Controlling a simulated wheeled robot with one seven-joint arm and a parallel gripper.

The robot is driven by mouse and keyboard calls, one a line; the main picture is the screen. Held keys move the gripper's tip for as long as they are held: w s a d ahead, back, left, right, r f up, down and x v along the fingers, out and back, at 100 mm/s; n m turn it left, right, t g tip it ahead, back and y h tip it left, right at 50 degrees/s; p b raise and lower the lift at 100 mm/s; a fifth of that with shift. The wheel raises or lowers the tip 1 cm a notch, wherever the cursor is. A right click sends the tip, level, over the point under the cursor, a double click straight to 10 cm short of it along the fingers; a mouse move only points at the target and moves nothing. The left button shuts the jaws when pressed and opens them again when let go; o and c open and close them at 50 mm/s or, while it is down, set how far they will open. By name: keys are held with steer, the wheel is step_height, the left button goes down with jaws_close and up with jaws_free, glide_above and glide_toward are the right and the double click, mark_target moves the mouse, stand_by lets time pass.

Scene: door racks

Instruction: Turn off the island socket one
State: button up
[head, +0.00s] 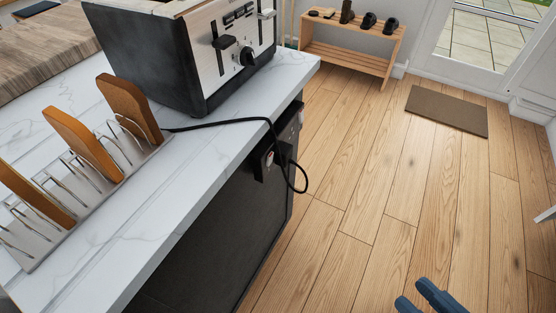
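A dark socket (262,167) is set in the black end side of the island, just below the worktop edge. A black cord runs from the toaster over the edge and loops down beside this socket. The plug and cord partly cover it, and its switch is too small to read. My gripper (415,293) shows only as blue fingertips at the bottom edge, right of centre. It is over the floor, well apart from the socket.
A toaster (185,50) and a metal rack (85,190) with bread slices stand on the white worktop (175,200). A wooden bench (345,62) with small dark items, a brown doormat (447,110) and a glazed door lie beyond. The wooden floor right of the island is clear.

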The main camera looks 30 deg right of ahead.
steer(key=w+n+t, duration=0.1)
steer(key=w+n, duration=0.1)
steer(key=w+d+f+n+t, duration=0.1)
steer(key=w, duration=0.1)
steer(key=w+d+n+t+y+b, duration=0.1)
steer(key=w+n, duration=0.1)
steer(key=shift+w+d+f+n+t, duration=0.15)
steer(key=shift+f+n+t, duration=0.15)
jaws_close()
steer(key=w+d+f+n+g+y+b, duration=0.1)
steer(key=w+d+f+n+y, duration=0.2)
steer(key=w+n, duration=0.5)
steer(key=w+d+f+n+g+y+b, duration=0.1)
steer(key=w+d+f+n+y, duration=0.2)
steer(key=w+f+n+y, duration=0.2)
steer(key=w+f+n, duration=0.1)
steer(key=w+n, duration=0.2)
steer(key=n, duration=0.1)
steer(key=shift+n+y+b, duration=0.3)
steer(key=shift+n, duration=0.1)
